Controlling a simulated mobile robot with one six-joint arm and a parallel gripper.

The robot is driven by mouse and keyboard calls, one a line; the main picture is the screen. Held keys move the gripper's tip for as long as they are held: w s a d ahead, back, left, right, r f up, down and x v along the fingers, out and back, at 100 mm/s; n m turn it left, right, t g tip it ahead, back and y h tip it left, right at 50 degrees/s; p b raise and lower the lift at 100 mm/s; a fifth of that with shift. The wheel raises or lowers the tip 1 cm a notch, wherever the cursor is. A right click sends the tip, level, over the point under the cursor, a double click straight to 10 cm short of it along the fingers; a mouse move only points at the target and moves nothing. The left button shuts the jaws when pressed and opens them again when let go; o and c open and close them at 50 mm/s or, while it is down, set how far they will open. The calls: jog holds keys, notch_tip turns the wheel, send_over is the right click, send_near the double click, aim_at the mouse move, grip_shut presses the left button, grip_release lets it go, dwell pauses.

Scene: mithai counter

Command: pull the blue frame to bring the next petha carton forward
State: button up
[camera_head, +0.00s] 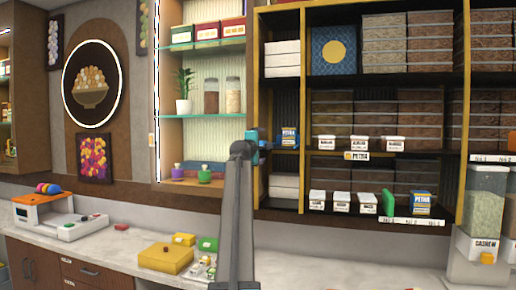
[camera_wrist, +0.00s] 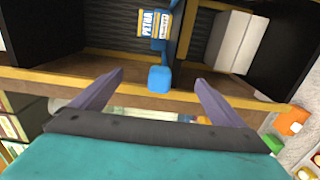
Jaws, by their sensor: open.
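The blue frame shows in the wrist view as a rounded blue block (camera_wrist: 159,79) at the shelf's front edge, with a thin blue part running back from it. The petha carton (camera_wrist: 153,24), blue and white with lettering, sits behind it inside the shelf. In the head view the carton (camera_head: 289,136) stands on the middle shelf, just right of my arm's end. My gripper (camera_wrist: 160,77) is open and empty. Its two fingers appear on either side of the blue block, apart from it; how deep they reach is unclear. In the head view the arm's end hides most of the frame.
Dark shelves with yellow uprights (camera_head: 303,110) surround the carton. White boxes (camera_wrist: 233,40) stand in a neighbouring bay. The counter (camera_head: 330,270) below is clear on the right.

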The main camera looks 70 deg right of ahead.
jog(key=shift+d, duration=0.95)
jog(key=c, duration=2)
jog(key=a+p, duration=0.1)
jog(key=a, duration=1.2)
jog(key=shift+s+a+p, duration=0.35)
jog(key=shift+p, duration=0.05)
dwell(2.2)
jog(key=o, duration=2)
